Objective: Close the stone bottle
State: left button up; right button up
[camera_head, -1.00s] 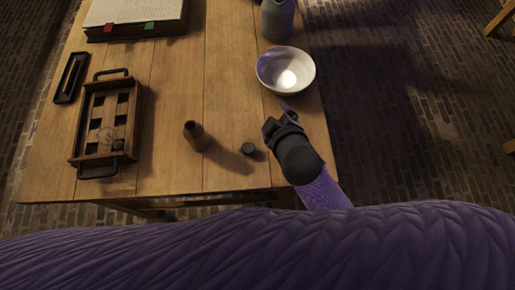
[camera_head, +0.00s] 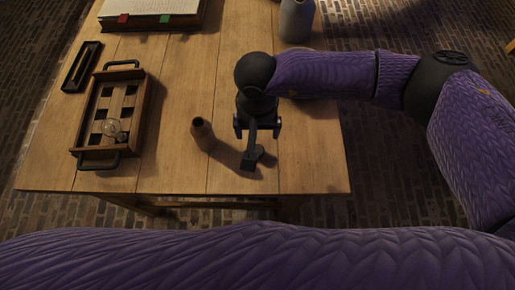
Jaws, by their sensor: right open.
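A small brown bottle (camera_head: 203,136) stands upright on the table with a dark, open mouth. A small dark cap (camera_head: 259,152) lies on the table to its right, partly hidden behind dark gripper parts. My right gripper (camera_head: 257,130) is open, pointing down and toward the near table edge, over and beside the cap. I cannot tell whether it touches the cap. My left gripper is not in view.
A wooden tray (camera_head: 140,118) with dark handles and a glass bulb (camera_head: 115,128) stands at left. My right arm covers the white bowl's area.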

jog(key=b, duration=0.1)
send_over(258, 150)
jog(key=f, duration=0.4)
jog(key=shift+s+a+f, duration=0.1)
jog(key=shift+s+a, duration=0.05)
jog(key=shift+s, duration=0.1)
jog(key=shift+f+b, duration=0.3)
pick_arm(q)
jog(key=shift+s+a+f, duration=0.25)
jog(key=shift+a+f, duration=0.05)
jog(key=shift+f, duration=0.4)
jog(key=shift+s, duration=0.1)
pick_arm(e)
jog(key=f, duration=0.1)
jog(key=f+b, duration=0.1)
jog(key=f, duration=0.1)
jog(key=f+b, duration=0.1)
jog(key=f, duration=0.1)
jog(key=shift+w+f, duration=0.1)
jog(key=shift+w, duration=0.15)
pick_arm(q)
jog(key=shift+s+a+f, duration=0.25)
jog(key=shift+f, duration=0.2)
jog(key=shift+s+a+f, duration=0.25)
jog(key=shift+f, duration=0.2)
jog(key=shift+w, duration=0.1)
